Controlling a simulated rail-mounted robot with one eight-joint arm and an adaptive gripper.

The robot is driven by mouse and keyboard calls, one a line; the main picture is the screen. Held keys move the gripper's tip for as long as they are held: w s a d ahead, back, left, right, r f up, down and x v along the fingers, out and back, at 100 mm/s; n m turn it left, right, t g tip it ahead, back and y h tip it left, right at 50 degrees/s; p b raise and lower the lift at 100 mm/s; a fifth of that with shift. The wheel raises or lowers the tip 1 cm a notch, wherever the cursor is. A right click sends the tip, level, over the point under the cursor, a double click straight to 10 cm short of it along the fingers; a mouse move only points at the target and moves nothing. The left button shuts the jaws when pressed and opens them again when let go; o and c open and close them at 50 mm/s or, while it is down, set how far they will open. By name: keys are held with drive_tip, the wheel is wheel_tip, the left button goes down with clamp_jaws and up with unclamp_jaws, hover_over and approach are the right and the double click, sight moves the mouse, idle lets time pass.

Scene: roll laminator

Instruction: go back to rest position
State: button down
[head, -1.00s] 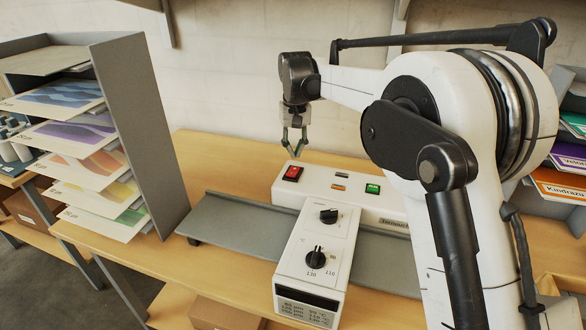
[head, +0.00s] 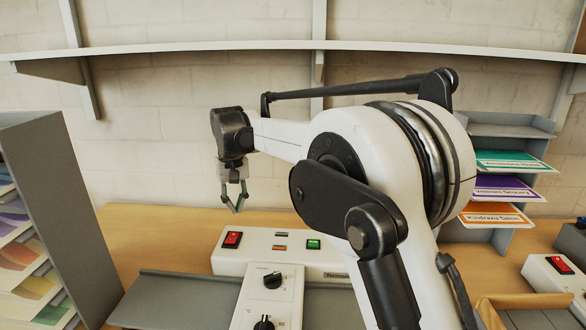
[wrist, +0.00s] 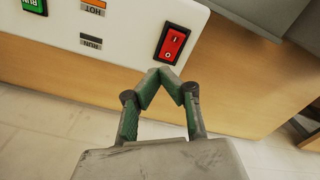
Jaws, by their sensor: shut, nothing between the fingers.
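My gripper (head: 237,208) hangs pointing down above the back of the laminator (head: 338,262) in the head view, empty and apart from it. In the wrist view my gripper (wrist: 171,71) has its two green-sided fingers meeting at the tips. The laminator is white, with a red switch (head: 232,239), a green button (head: 313,244) and black knobs (head: 272,280). The lower front of the laminator is cut off in the head view.
A grey rack (head: 62,200) with colored sheets stands at the left. A grey sorter (head: 510,130) with labeled sheets stands at the back right. A second device with a red switch (head: 559,264) and a cardboard box (head: 535,302) are at the right. A wall shelf (head: 400,50) runs above.

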drive_tip(key=s+d+r+m+t+b, duration=0.1)
drive_tip(key=s+d+r, duration=0.1)
drive_tip(key=s+d, duration=0.5)
drive_tip(key=s+d+r+m+t+y+b, duration=0.1)
drive_tip(key=s+d+r, duration=0.15)
drive_tip(key=d, duration=0.85)
drive_tip(key=s+d+r+m+t+b, duration=0.1)
drive_tip(key=s+d+r, duration=0.25)
drive_tip(key=d, duration=0.55)
drive_tip(key=s+d+f+m+t+b, duration=0.1)
drive_tip(key=s+d+f, duration=0.3)
drive_tip(key=s, duration=0.3)
drive_tip(key=s+d+f+m+t+b, duration=0.1)
drive_tip(key=s+d+f, duration=0.3)
drive_tip(key=s+d, duration=0.2)
drive_tip(key=s+d+f+m+t+h, duration=0.1)
drive_tip(key=s+d+f+t, duration=0.1)
drive_tip(key=s+d+f, duration=0.3)
drive_tip(key=s, duration=0.3)
drive_tip(key=shift+s+b, duration=0.2)
drive_tip(key=shift+b, duration=0.2)
